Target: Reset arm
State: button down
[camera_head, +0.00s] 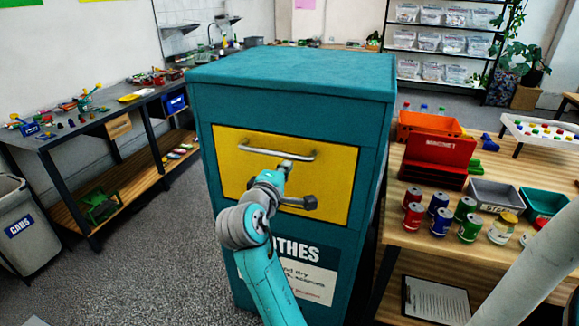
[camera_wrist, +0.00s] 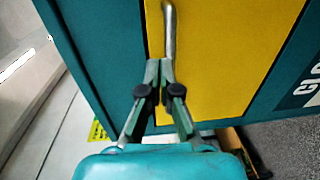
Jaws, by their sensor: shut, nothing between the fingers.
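My arm reaches up to the front of the teal clothes bin (camera_head: 290,75). My gripper (camera_head: 286,165) is in front of the bin's yellow panel (camera_head: 335,165), close below the metal bar handle (camera_head: 265,152). The wrist view shows my gripper (camera_wrist: 160,68) with its fingertips together and nothing between them. There the fingertips lie near one end of the handle (camera_wrist: 170,30), over the yellow panel (camera_wrist: 220,60). I cannot tell whether they touch the handle. The panel looks closed. My arm covers part of the label on the bin's lower front.
At right a wooden table (camera_head: 405,245) holds several cans, a red box (camera_head: 438,150), a grey tray (camera_head: 495,195) and a green tray (camera_head: 543,202). At left stand a dark workbench (camera_head: 60,140) and a grey cans bin (camera_head: 22,230). The floor at left is clear.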

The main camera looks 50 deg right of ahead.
jog(key=v, duration=0.7)
jog(key=shift+r, duration=0.35)
jog(key=s+a+f+n+t+y, duration=0.1)
jog(key=s+a+f+t+y, duration=0.2)
jog(key=a+f, duration=0.35)
jog(key=s+a+f+n+t+y, duration=0.2)
jog(key=a+f+y, duration=0.15)
jog(key=f, duration=0.65)
jog(key=s+a+f+n+t+y, duration=0.1)
jog(key=s+a+f+t+y, duration=0.25)
jog(key=f, duration=0.45)
jog(key=s+a+f+m+y, duration=0.2)
jog(key=s+a+f+y, duration=0.2)
jog(key=s+a, duration=0.5)
jog(key=s+r+m+y, duration=0.2)
jog(key=s+m, duration=0.4)
jog(key=s, duration=1)
jog(key=shift+s+a+r, duration=0.25)
jog(key=shift+s+r, duration=0.1)
jog(key=shift+r, duration=0.3)
jog(key=shift+t, duration=0.25)
